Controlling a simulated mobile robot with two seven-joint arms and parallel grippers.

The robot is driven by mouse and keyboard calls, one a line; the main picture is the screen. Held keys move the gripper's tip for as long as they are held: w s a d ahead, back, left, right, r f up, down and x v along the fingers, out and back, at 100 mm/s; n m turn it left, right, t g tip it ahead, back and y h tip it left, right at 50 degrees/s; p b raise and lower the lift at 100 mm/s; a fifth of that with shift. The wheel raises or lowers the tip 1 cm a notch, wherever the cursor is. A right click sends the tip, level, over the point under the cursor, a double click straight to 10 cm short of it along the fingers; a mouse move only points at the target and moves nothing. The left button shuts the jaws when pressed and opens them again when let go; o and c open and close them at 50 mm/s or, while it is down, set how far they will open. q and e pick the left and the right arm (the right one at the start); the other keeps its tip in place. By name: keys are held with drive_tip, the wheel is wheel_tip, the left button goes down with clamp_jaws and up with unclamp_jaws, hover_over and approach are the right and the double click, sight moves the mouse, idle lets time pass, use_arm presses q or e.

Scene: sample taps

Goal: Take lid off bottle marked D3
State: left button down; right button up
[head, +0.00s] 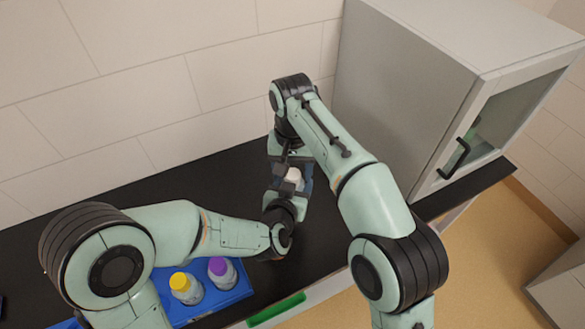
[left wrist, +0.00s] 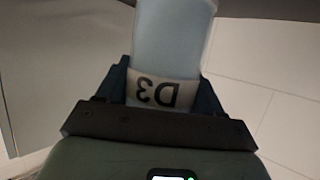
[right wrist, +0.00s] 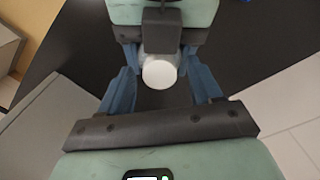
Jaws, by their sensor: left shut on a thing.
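The bottle marked D3 (left wrist: 155,93) is pale, with a white label, and fills the middle of the left wrist view. The label reads upside down there. My left gripper (head: 289,190) is shut on it and holds it above the black counter. In the head view the bottle (head: 293,177) is a small white shape between the two grippers. My right gripper (head: 291,162) is just above it, pointing down. In the right wrist view, a round white lid (right wrist: 159,74) lies between the right gripper's spread fingers, with gaps on both sides.
A blue tray (head: 240,293) on the black counter (head: 320,240) holds a yellow-capped bottle (head: 185,288) and a purple-capped bottle (head: 222,272), partly behind my left arm. A grey cabinet (head: 400,90) with a glass door stands at the right. A green handle (head: 277,310) is at the counter front.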

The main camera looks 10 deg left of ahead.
drive_tip(key=shift+r, duration=2.25)
drive_tip(key=shift+c, duration=0.2)
drive_tip(key=shift+w+d+r+m, duration=0.15)
drive_tip(key=shift+r+m, duration=0.2)
drive_tip(key=shift+m, duration=0.1)
drive_tip(key=shift+w+d+r+m, duration=0.1)
drive_tip(key=shift+r+m, duration=0.25)
drive_tip(key=shift+m, duration=0.1)
drive_tip(key=shift+r+m, duration=0.3)
drive_tip(key=shift+r, duration=0.1)
drive_tip(key=shift+s+a+r+m, duration=0.25)
drive_tip(key=shift+r+m, duration=0.15)
drive_tip(key=shift+r, duration=0.15)
drive_tip(key=shift+f, duration=3.9)
